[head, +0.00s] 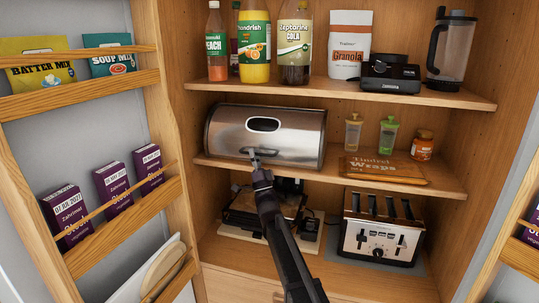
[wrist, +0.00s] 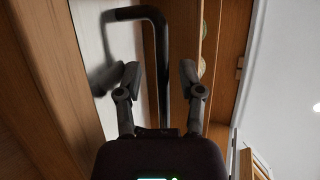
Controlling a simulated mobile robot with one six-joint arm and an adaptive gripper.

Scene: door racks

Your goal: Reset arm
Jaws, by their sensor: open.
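My gripper (head: 256,157) is at the lower front of a shiny metal bread bin (head: 290,122) on the middle shelf. The bin's lid looks closed, with an oval window near its top. In the wrist view, my gripper (wrist: 160,75) is open, one finger on each side of a dark bar handle (wrist: 157,50). The bar runs between the fingers with gaps on both sides. The pale surface (wrist: 90,25) beside it shows a blurred dark reflection and appears to be the bin's front. My arm crosses the lower shelf area in the head view.
A toaster (head: 382,229) stands below right, and another appliance (head: 262,218) is partly behind my arm. A wooden board (head: 385,171), small bottles and a jar (head: 422,145) sit right of the bin. Open door racks (head: 125,210) flank the left, another the right.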

